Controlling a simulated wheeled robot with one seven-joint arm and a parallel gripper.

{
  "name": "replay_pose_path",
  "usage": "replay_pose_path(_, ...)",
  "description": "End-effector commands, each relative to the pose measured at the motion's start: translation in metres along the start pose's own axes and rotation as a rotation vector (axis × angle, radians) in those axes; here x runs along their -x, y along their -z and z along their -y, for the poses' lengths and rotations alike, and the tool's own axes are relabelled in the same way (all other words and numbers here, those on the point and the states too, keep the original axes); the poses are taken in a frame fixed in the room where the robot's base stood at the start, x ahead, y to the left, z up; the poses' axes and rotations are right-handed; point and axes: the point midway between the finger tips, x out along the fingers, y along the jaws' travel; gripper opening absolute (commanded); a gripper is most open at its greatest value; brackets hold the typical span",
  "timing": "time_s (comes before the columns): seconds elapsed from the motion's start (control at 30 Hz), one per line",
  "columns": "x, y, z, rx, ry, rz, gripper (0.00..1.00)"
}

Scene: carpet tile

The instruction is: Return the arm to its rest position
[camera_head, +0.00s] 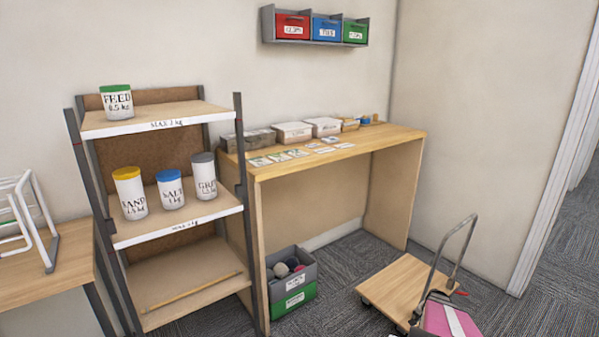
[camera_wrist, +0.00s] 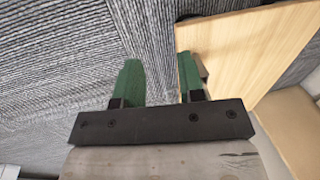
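My gripper (camera_wrist: 160,82) shows in the wrist view with its two green fingers apart and nothing visible between them. Beyond the fingers lie grey carpet and a pale wooden surface. I cannot tell my gripper apart in the head view, so its place relative to the furniture is unclear there.
A shelf rack (camera_head: 179,232) holds labelled tubs. Right of it stands a wooden bench (camera_head: 393,137) with cards and boxes, a grey-green crate (camera_head: 293,300) below. A flat trolley (camera_head: 400,285) stands on the carpet. A pale wooden surface (camera_wrist: 245,45) fills the wrist view's upper right.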

Motion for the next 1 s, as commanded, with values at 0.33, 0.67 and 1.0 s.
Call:
replay_pose_path(0.33,0.040,-0.034,0.043,0.119,-0.017,0.015,0.36)
replay_pose_path(0.67,0.115,-0.108,0.113,0.350,-0.056,0.041,0.36)
replay_pose_path(1.0,0.217,-0.230,0.179,0.681,-0.121,0.069,0.36)
